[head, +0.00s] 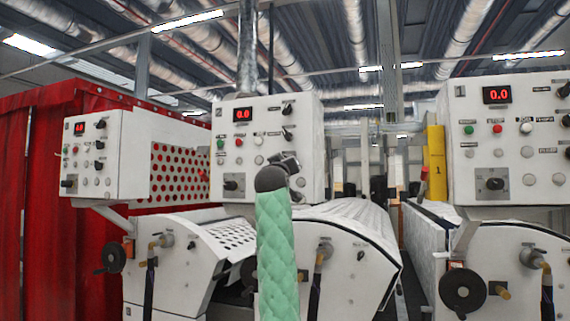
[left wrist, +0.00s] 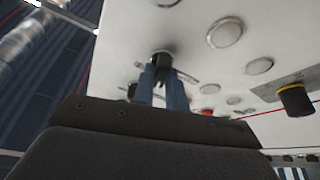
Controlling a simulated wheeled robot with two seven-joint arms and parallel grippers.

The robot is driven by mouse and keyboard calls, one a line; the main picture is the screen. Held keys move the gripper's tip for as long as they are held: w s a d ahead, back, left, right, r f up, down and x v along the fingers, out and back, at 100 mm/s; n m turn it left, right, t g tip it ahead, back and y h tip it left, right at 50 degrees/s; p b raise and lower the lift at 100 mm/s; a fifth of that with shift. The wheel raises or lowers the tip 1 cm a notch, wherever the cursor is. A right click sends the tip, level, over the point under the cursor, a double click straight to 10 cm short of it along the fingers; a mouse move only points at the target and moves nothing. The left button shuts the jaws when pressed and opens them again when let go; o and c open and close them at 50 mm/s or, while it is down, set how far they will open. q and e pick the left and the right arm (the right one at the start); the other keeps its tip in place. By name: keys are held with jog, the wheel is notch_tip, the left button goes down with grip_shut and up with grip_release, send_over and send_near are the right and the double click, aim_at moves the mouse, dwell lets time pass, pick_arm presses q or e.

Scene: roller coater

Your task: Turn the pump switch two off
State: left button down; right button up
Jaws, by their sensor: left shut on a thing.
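The white control box (head: 228,150) marked 2 hangs at the middle of the head view, with a red 0.0 display. My left gripper (head: 288,160) is in front of its lower right area. In the left wrist view my left gripper (left wrist: 163,84) has its two blue-grey fingers shut on a black knob (left wrist: 161,58) on the white panel. The fingers cover part of this knob, and its label is not readable. Two other black switches, an upper one (head: 287,108) and a lower one (head: 287,133), show at the box's right side. My right gripper is not in view.
A large rotary switch (head: 234,182) is at the box's lower left. Round buttons (left wrist: 225,33) lie close beside the gripped knob. Control box 1 (head: 476,140) is at the right, another box (head: 118,155) at the left. White roller machines (head: 345,255) stand below.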

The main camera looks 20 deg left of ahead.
pick_arm(q)
jog(key=n+y, duration=0.1)
jog(key=n, duration=0.2)
jog(key=shift+g, duration=0.3)
jog(key=c, duration=1.5)
grip_release()
jog(key=shift+o, duration=0.3)
jog(key=b+v, duration=0.3)
jog(key=v, duration=0.4)
jog(key=shift+s+f, duration=0.2)
jog(key=shift+s, duration=0.1)
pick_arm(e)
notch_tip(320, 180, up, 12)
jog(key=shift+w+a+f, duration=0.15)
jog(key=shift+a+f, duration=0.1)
pick_arm(q)
jog(key=shift+d, duration=0.15)
